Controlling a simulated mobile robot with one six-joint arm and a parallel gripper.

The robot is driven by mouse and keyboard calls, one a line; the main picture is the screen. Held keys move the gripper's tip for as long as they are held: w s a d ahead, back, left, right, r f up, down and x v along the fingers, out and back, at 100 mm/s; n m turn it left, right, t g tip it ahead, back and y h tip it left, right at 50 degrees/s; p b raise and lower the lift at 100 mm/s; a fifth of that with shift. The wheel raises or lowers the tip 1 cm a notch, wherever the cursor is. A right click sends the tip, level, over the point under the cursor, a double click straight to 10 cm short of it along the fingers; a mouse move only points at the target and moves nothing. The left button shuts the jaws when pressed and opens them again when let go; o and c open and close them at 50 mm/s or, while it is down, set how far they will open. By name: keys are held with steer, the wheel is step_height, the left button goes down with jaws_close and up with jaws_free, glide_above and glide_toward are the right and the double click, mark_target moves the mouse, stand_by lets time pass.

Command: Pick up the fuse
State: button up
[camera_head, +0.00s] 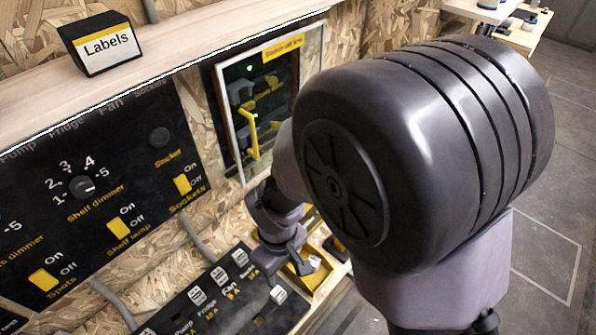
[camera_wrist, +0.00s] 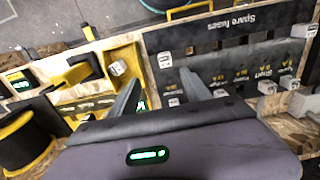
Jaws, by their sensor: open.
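Several small pale fuse-like blocks show, and I cannot tell which one the task means. In the wrist view one pale block (camera_wrist: 117,68) sits at a yellow holder (camera_wrist: 122,52), left of my left finger. Another pale block (camera_wrist: 165,60) is on the black "Spare fuses" panel (camera_wrist: 215,42), beyond the gap between my fingers. My gripper (camera_wrist: 160,90) is open, with its fingers apart and no object seen held between them. In the head view my gripper (camera_head: 292,258) is low beside the yellow holder (camera_head: 308,280), partly hidden by my arm.
A labelled black fuse panel (camera_head: 225,305) lies left of my gripper. Above are a switch panel (camera_head: 95,195), a clear-fronted cabinet with a yellow handle (camera_head: 250,133), and a shelf with a "Labels" box (camera_head: 100,45). Yellow-and-black parts (camera_wrist: 25,135) are at the wrist view's left.

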steer(key=b, duration=0.5)
glide_toward(278, 293)
steer(key=f, duration=0.1)
steer(key=s+f, duration=0.1)
steer(key=f, duration=0.1)
steer(key=d+f, duration=0.1)
steer(key=f, duration=0.1)
steer(key=shift+s+f, duration=0.15)
steer(key=f+b, duration=0.1)
steer(key=f, duration=0.1)
steer(key=w+f+b, duration=0.1)
steer(key=f, duration=0.1)
steer(key=a+f+b, duration=0.1)
steer(key=shift+w+f, duration=0.2)
steer(key=shift+f, duration=0.2)
steer(key=shift+r, duration=0.15)
steer(key=shift+c, duration=1)
jaws_close()
